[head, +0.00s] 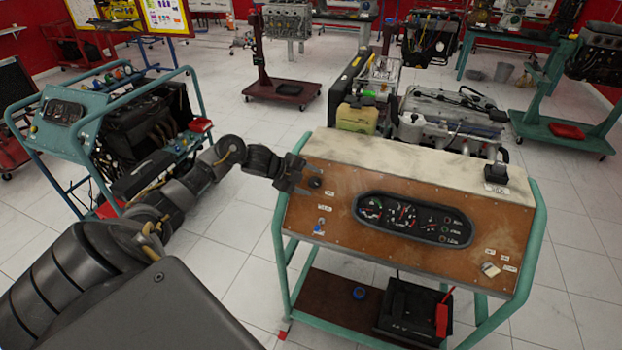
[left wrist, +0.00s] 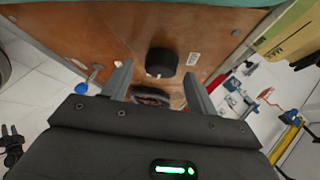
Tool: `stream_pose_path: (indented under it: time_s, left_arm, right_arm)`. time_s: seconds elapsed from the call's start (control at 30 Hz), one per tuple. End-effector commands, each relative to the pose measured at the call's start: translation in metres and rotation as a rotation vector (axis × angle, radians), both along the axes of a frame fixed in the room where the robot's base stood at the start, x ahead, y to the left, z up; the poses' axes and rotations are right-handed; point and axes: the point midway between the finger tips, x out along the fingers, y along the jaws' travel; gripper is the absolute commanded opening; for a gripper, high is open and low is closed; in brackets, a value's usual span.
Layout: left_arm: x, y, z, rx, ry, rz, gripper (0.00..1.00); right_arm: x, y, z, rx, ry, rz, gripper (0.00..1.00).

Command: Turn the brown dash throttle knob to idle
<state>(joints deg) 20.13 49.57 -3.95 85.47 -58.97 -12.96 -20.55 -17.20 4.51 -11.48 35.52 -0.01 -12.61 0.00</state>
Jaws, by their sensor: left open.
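The throttle knob (head: 315,182) is a small dark round knob at the upper left of the brown dash panel (head: 345,180). In the left wrist view the knob (left wrist: 162,62) looks like a short black cylinder with a small pale mark on its lower edge. My left gripper (head: 299,184) is at the panel's left edge, beside the knob. In the left wrist view its two fingers (left wrist: 160,88) are apart, one on each side of the knob's line, with a gap to it. A small dark claw shape (left wrist: 12,145) at the left edge may be my right gripper.
A gauge cluster (head: 415,218) sits right of the knob, and a blue-headed switch (head: 318,229) sits below it. The panel is on a teal-framed engine stand (head: 533,240). Another trainer (head: 62,110) stands at the left. Tiled floor (head: 235,235) lies open between them.

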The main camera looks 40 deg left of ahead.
Motion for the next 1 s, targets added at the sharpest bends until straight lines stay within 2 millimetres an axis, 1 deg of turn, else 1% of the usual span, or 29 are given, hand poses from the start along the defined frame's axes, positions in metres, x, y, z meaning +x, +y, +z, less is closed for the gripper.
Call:
stream_pose_path:
  time_s: [0.13,0.43,0.47,0.77,0.8,1.0]
  left_arm:
    - [0.0072,-0.0043,-0.0063,-0.001,0.000,0.000,0.58]
    - [0.0085,-0.0050,-0.0084,0.000,0.000,0.000,0.58]
    - [0.0085,-0.0050,-0.0084,0.000,0.000,0.000,0.56]
    - [0.0081,-0.0047,-0.0085,0.000,0.001,0.000,0.16]
    - [0.0080,-0.0046,-0.0084,0.000,0.001,0.000,0.14]
    - [0.0074,-0.0047,-0.0094,-0.012,-0.002,0.011,0.14]
  right_arm:
    - [0.0001,0.0001,0.0031,0.000,0.000,0.000,0.36]
    - [0.0003,-0.0001,0.0029,0.000,0.000,0.000,0.36]
    - [0.0003,-0.0001,0.0029,0.000,0.000,0.000,0.36]
    - [0.0004,-0.0002,0.0029,0.000,0.000,0.000,0.36]
    - [0.0003,-0.0002,0.0029,0.000,0.000,0.000,0.36]
    - [0.0004,-0.0004,0.0025,-0.001,0.000,0.000,0.36]
